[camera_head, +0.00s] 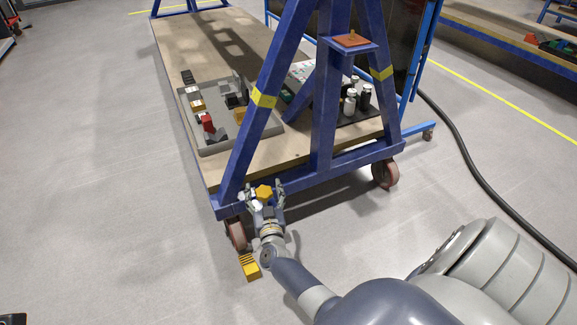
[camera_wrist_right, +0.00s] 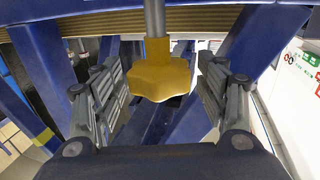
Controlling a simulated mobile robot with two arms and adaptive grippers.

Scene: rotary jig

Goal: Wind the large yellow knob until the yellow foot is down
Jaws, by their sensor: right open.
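The large yellow knob (camera_head: 264,192) is on the near corner of the blue frame, and it fills the middle of the right wrist view (camera_wrist_right: 159,72) below a grey shaft. My right gripper (camera_head: 265,190) is open, with one finger on each side of the knob. In the wrist view a gap shows between each finger and the knob. A yellow foot (camera_head: 249,267) with dark stripes is low beside the near caster; I cannot tell whether it touches the floor. My left gripper is not in view.
The blue frame (camera_head: 323,120) stands on casters, one near (camera_head: 236,233) and one farther right (camera_head: 385,174). Its wooden deck holds a grey tray (camera_head: 214,146) of parts and several bottles (camera_head: 364,98). A black cable (camera_head: 480,184) crosses the floor at right. The left floor is clear.

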